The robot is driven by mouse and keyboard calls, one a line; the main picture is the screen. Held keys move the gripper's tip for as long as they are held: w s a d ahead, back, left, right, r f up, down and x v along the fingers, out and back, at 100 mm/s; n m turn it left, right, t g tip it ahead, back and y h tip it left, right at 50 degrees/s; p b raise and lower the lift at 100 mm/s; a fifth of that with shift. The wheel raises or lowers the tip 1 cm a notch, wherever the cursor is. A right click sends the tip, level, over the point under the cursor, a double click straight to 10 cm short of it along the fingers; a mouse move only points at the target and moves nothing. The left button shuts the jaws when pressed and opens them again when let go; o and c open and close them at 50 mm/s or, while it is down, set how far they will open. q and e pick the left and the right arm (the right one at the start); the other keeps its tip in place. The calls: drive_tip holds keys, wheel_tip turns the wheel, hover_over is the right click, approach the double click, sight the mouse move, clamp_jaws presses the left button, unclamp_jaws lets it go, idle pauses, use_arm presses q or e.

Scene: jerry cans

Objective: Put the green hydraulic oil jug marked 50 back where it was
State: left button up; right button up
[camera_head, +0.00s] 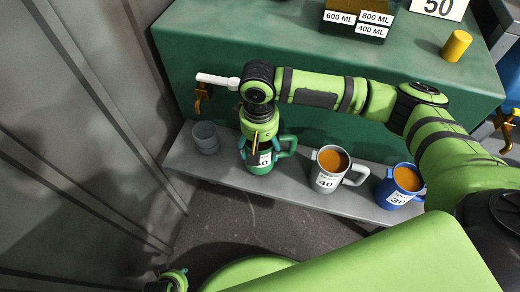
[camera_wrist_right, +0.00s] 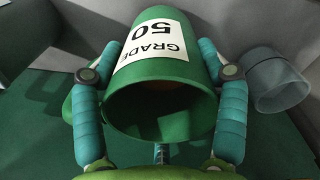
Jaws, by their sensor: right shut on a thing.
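The green jug marked 50 (camera_head: 260,162) is at the grey shelf (camera_head: 225,172), between a clear cup and the grey jug. Its handle points right in the head view. I cannot tell whether its base touches the shelf. My right gripper (camera_head: 258,140) is shut on it from above. In the right wrist view the jug (camera_wrist_right: 160,98) sits between the two teal fingers of my right gripper (camera_wrist_right: 160,85), its open mouth facing the camera and its "GRADE 50" label showing. A small part of what looks like my left gripper (camera_head: 172,281) shows at the bottom edge; its fingers are unclear.
A clear cup (camera_head: 205,137) stands left of the green jug. The grey jug marked 40 (camera_head: 327,172) and blue jug marked 30 (camera_head: 400,188), both with orange contents, stand to the right.

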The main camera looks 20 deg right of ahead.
use_arm(q)
drive_tip(key=shift+s+r, duration=0.1)
drive_tip(key=shift+s, duration=0.05)
use_arm(e)
drive_tip(key=shift+f, duration=0.7)
drive_tip(key=shift+f, duration=0.1)
drive_tip(key=o, duration=1.7)
use_arm(q)
drive_tip(key=p, duration=0.1)
drive_tip(key=w+f+t+p, duration=0.1)
drive_tip(key=p, duration=0.1)
drive_tip(key=shift+w+a+f, duration=0.15)
drive_tip(key=shift+w+a, duration=0.1)
drive_tip(key=shift+w, duration=0.05)
use_arm(e)
wheel_tip(320, 180, up, 12)
drive_tip(key=shift+a+r, duration=0.1)
drive_tip(key=shift+r, duration=0.05)
